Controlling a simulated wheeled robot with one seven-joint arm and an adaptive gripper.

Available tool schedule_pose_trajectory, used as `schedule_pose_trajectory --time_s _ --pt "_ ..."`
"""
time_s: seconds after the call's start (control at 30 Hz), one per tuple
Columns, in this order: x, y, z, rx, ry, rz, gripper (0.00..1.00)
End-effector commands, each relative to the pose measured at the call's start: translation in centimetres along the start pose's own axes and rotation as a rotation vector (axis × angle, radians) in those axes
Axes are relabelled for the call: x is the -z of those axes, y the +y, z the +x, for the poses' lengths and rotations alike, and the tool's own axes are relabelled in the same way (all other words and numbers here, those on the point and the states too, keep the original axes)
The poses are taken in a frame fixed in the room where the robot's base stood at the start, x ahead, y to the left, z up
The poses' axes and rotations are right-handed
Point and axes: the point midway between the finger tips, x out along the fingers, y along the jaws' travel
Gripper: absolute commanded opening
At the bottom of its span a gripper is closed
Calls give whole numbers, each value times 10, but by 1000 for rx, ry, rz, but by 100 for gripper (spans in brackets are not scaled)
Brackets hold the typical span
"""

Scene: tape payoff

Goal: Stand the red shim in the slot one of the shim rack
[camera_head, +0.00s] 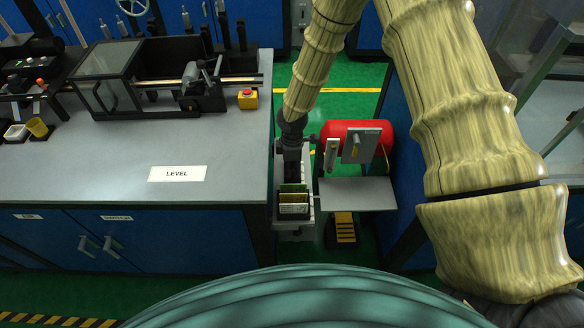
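My gripper (292,140) is the dark end of my arm, pointing down over a narrow grey stand beside the bench. It is small and dark here, and I cannot tell whether its fingers are open or shut. Just in front of it, a small rack-like holder (294,209) with a pale front label sits on the stand. Thin green and yellowish plates (293,188) stand upright in it. It may be the shim rack, but I cannot make out its slot numbers. I cannot pick out a red shim; my gripper and arm may hide it.
A grey bench (95,175) with a LEVEL label (178,174) and machine fills the left. A red cylinder (355,132) lies right of my gripper, behind an upright grey panel (361,145). A grey shelf (358,194) stands below it, clear on top. Green floor shows behind.

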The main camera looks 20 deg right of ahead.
Motion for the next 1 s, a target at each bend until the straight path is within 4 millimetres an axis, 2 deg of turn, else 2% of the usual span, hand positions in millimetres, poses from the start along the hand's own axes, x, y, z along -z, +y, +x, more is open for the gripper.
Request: schedule_pose_trajectory --time_s 0.63,0.8,1.0 --pt "0 1 -95 -2 2 2 30" --pt "0 1 -110 -1 1 0 30" --pt "0 0 -116 0 1 -1 30"
